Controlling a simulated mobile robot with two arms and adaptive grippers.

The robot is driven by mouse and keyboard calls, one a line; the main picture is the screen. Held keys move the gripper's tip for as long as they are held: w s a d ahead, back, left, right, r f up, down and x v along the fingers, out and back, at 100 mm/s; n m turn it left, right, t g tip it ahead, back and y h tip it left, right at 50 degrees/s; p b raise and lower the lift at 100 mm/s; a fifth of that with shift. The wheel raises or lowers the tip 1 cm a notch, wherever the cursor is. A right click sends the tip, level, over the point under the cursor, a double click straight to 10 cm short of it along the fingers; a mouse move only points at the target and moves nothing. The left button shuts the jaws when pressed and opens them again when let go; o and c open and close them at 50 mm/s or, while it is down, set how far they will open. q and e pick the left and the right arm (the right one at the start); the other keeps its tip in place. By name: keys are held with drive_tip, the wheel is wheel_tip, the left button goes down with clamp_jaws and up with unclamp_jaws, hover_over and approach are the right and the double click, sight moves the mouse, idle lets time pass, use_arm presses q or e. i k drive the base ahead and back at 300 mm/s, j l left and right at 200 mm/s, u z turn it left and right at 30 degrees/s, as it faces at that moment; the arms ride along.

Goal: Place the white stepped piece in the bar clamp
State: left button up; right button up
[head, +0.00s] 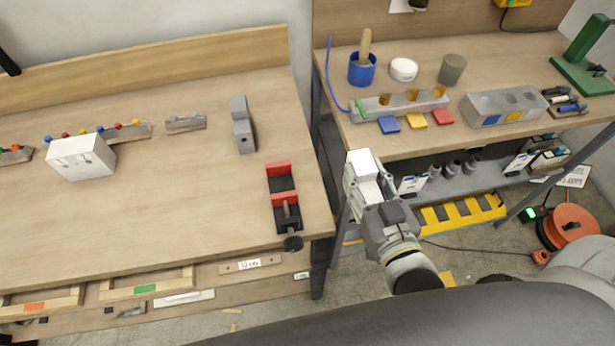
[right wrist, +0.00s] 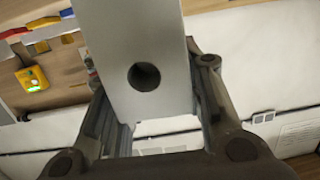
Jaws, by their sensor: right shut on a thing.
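The white stepped piece (head: 361,160) is in my right gripper (head: 369,188), held in the air just right of the left bench's right edge. In the right wrist view its pale face with a round dark hole (right wrist: 135,50) fills the space between the fingers of the gripper (right wrist: 155,112). Its step does not show clearly. The bar clamp (head: 283,198), with red jaws and a black body and screw knob, lies near the bench's front right corner, left of and apart from my right gripper. The gap between its jaws looks empty. My left gripper is not in view.
A grey stepped block (head: 242,125) stands behind the clamp. A white box (head: 81,158) and grey racks with coloured knobs are further left. The right bench (head: 470,143) holds a blue cup (head: 362,70), blocks and tins. The left bench's middle is clear.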

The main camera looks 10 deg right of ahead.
sight(283, 186)
drive_tip(key=j+z, duration=0.2)
drive_tip(key=j, duration=0.4)
drive_tip(key=j+z, duration=0.2)
drive_tip(key=j, duration=0.35)
drive_tip(key=j+z, duration=0.2)
drive_tip(key=j, duration=0.4)
drive_tip(key=k+j+z, duration=0.2)
drive_tip(key=j, duration=0.8)
